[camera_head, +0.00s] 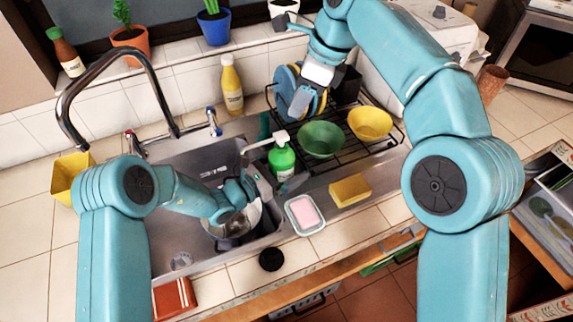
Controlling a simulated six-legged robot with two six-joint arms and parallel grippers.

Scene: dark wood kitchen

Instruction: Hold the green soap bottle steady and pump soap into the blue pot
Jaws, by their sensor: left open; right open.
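The green soap bottle (282,162) stands upright at the sink's right edge, its white pump head on top with the spout toward the left. A pot (232,230) with a dark bluish side sits in the sink, partly hidden by my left arm. My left gripper (248,188) is open, just left of the bottle's lower part and above the pot; I cannot tell whether it touches the bottle. My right gripper (300,104) is open, pointing down in front of the plates, above and behind the bottle and apart from it.
A black dish rack (388,146) holds blue and yellow plates (285,85), a green bowl (321,139) and a yellow bowl (370,123). A yellow bottle (232,87) stands behind the sink. A soap dish (304,214) and yellow sponge (350,190) lie in front. The faucet (150,85) arches at left.

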